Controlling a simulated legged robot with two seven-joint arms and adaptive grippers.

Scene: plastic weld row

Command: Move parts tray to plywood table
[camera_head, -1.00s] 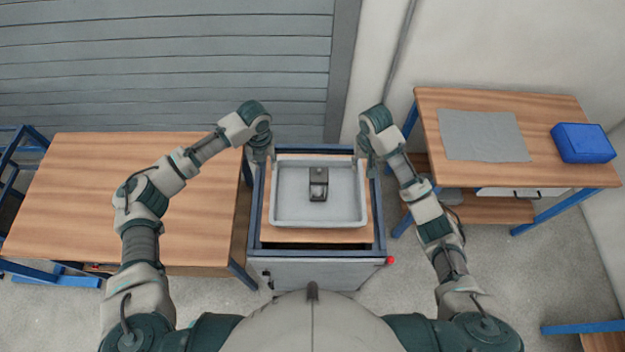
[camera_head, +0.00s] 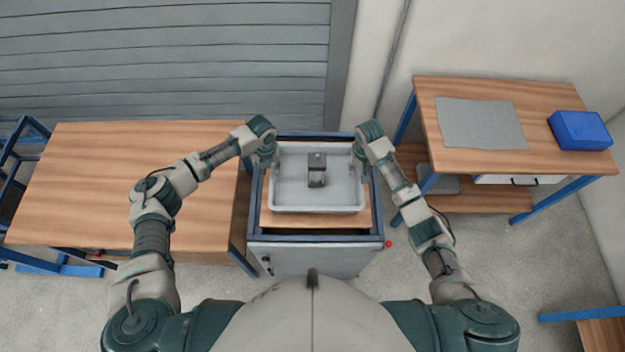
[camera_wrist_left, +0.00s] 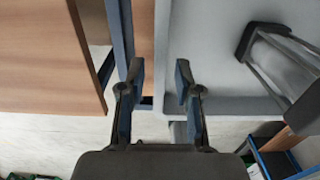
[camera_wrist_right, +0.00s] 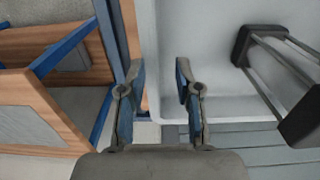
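The parts tray (camera_head: 318,209) is a shallow pale grey tray on the wooden top of a blue-framed cart. A dark-ended part (camera_head: 316,170) stands inside it. My left gripper (camera_head: 272,160) is at the tray's left wall, my right gripper (camera_head: 367,160) at its right wall. In the left wrist view my gripper (camera_wrist_left: 159,80) is open, its fingers either side of the tray's rim with gaps. In the right wrist view my gripper (camera_wrist_right: 160,80) is likewise open around the rim. A wood-topped table (camera_head: 110,180) stands left; I cannot tell which wooden table is the plywood one.
The cart (camera_head: 315,258) has a red knob at its right. Another wood-topped table (camera_head: 460,88) at right holds a grey mat (camera_head: 481,124) and a blue box (camera_head: 580,130). The left table's top is bare. A grey shutter (camera_head: 160,55) stands behind.

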